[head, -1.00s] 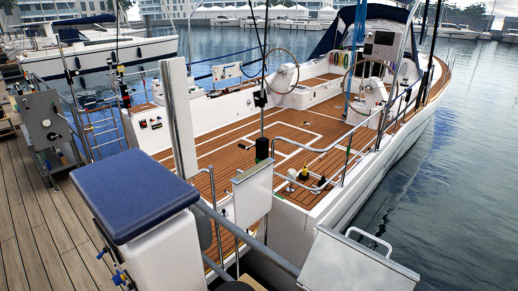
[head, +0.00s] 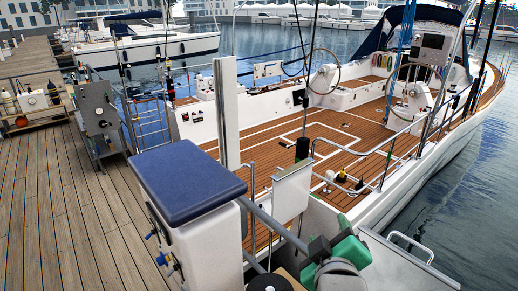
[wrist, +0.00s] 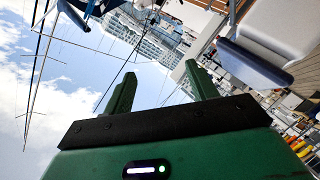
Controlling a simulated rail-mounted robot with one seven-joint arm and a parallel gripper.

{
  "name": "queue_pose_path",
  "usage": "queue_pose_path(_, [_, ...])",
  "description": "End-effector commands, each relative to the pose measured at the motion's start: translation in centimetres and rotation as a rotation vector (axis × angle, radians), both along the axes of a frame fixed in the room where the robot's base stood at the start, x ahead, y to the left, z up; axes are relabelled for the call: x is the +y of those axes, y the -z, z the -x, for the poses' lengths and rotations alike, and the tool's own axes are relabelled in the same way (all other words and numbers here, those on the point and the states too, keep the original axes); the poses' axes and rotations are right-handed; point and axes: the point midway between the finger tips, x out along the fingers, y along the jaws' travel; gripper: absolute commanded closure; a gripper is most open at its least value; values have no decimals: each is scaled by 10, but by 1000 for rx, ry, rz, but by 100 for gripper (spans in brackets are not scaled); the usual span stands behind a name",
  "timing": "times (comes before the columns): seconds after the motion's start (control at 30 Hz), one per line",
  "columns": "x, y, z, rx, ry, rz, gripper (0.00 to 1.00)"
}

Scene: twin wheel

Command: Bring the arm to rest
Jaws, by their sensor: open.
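My gripper (wrist: 157,72) shows in the wrist view as two green fingers on a black and green body. The fingers stand apart with nothing between them. Behind them are sky, rigging and tilted buildings, so the gripper points up and away from the deck. In the head view, green and black parts of my arm (head: 338,258) show low right of centre, beside the boat's stern. I cannot make out the fingertips there.
A white box with a blue cushion (head: 188,180) stands close in front. Beyond it are a tall pale post (head: 226,112), metal rails and the teak boat deck (head: 270,155). A tool stand (head: 100,120) stands on the wooden dock (head: 60,210), which is mostly clear at left.

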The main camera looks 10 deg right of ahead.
Motion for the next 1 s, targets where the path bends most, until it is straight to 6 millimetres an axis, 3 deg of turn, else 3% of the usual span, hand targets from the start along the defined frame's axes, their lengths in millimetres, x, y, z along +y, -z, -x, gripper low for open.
queue_pose_path(0.03, [29, -37, 6, -116, -22, -58, 42])
queue_pose_path(0.2, [115, -153, 56, -512, -147, -345, 42])
queue_pose_path(0.3, [153, -206, 98, -694, -248, -516, 42])
queue_pose_path(0.4, [176, -240, 135, -818, -336, -651, 42])
queue_pose_path(0.5, [187, -258, 159, -885, -394, -733, 42])
queue_pose_path(0.6, [191, -264, 168, -907, -416, -766, 42])
queue_pose_path(1.0, [191, -263, 167, -906, -414, -766, 42])
